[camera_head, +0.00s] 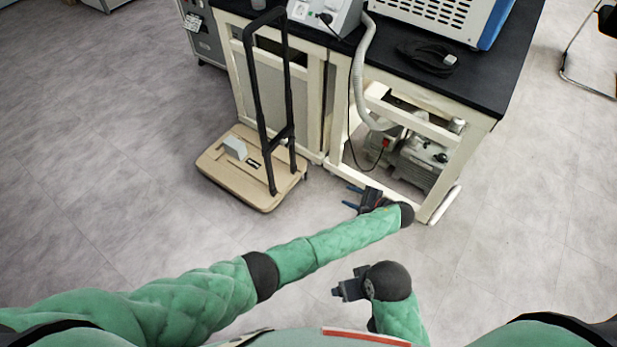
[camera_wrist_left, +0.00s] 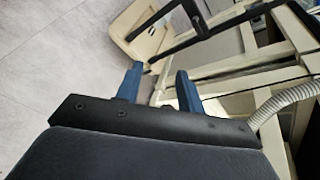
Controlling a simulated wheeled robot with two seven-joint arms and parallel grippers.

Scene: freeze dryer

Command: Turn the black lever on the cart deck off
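The cart has a beige deck (camera_head: 222,170) on the floor and a tall black handle frame (camera_head: 256,95). A small black piece (camera_head: 253,162), possibly the lever, lies on the deck beside a light grey block (camera_head: 235,148); its setting is too small to read. My left gripper (camera_head: 348,196) is to the right of the cart, apart from it, with its blue fingers spread and empty. In the left wrist view, the open fingers (camera_wrist_left: 160,70) point toward the deck (camera_wrist_left: 128,22) and handle (camera_wrist_left: 195,18); I cannot make out the lever there. My right gripper (camera_head: 337,292) is low, near my body.
A white-framed bench (camera_head: 480,130) with a black top (camera_head: 490,85) stands right of the cart. A pump (camera_head: 425,160) sits under it, and a grey hose (camera_head: 360,80) hangs down its front. The floor (camera_head: 100,150) left of the cart is clear.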

